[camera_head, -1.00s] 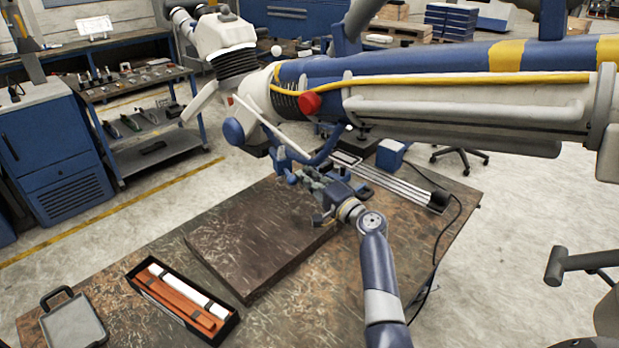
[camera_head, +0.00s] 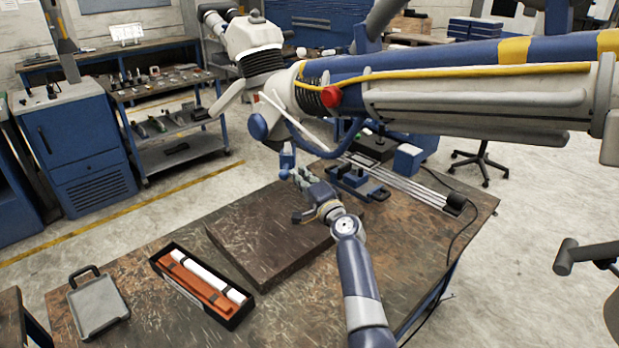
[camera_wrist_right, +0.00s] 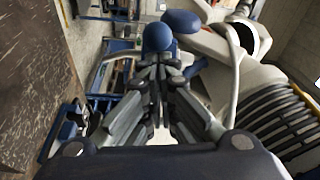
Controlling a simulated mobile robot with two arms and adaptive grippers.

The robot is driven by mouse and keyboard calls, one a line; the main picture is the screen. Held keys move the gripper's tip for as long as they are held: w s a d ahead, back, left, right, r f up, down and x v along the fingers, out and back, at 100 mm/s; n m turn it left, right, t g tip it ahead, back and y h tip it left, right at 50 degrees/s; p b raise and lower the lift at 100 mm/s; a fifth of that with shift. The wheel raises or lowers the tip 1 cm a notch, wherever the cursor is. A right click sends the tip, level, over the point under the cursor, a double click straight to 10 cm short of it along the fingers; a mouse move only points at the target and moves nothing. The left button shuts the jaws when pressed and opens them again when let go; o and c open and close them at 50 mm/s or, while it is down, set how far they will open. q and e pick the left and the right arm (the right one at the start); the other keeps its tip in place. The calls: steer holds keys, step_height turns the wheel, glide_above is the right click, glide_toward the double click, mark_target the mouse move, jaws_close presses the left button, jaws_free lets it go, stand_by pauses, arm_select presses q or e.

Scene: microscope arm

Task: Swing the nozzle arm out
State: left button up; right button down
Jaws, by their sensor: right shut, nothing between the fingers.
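The microscope's pale head (camera_head: 288,92) hangs from the big blue and white boom, with a red knob (camera_head: 330,96) on it. Below it are a curved blue arm (camera_head: 305,137), a white rod and an upright blue piece (camera_head: 287,160); I cannot tell how these parts join. My right gripper (camera_head: 288,174) is shut and empty, its fingertips just below the upright blue piece. In the right wrist view the fingers (camera_wrist_right: 160,68) converge close to a round blue knob (camera_wrist_right: 158,38); contact is unclear. My left gripper is out of view.
The brown worktable (camera_head: 130,275) carries a raised dark slab (camera_head: 270,235), a black box with orange and white bars (camera_head: 203,285), and a grey case (camera_head: 97,303). Blue clamps (camera_head: 355,180) stand right of my gripper. Open floor lies left of the table.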

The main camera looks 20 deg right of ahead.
mark_target(286, 177)
steer(key=a, duration=0.2)
steer(key=w+a, duration=0.1)
steer(key=shift+w+a, duration=0.2)
steer(key=shift+a, duration=0.2)
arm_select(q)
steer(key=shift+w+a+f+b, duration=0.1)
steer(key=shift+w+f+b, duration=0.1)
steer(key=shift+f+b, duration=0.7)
arm_select(e)
steer(key=shift+w+a, duration=0.85)
steer(key=shift+a, duration=0.35)
steer(key=shift+w+a, duration=0.85)
steer(key=shift+a, duration=0.3)
steer(key=shift+d, duration=0.15)
